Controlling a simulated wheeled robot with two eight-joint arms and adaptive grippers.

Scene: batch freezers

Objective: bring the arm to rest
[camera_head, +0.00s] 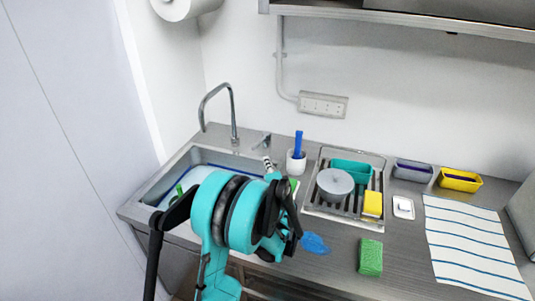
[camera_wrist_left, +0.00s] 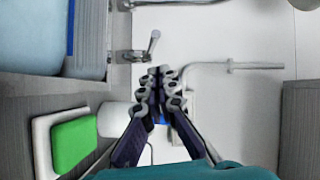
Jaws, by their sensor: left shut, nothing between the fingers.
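My left arm, teal and black, rises from the bottom of the head view in front of the sink. Its left gripper (camera_head: 267,163) points toward the back wall, above the counter between the sink and the dish rack. In the left wrist view the two grey fingertips of the gripper (camera_wrist_left: 162,75) are together with nothing between them. The arm covers part of the sink and counter edge. My right gripper is not in view.
The sink (camera_head: 172,172) with a tall faucet (camera_head: 232,115) is at left. A white cup (camera_head: 296,164) with a blue-handled brush stands close to the gripper. The dish rack (camera_head: 346,217) holds a grey pot. A green sponge (camera_head: 370,257) and striped cloth (camera_head: 465,240) lie at right.

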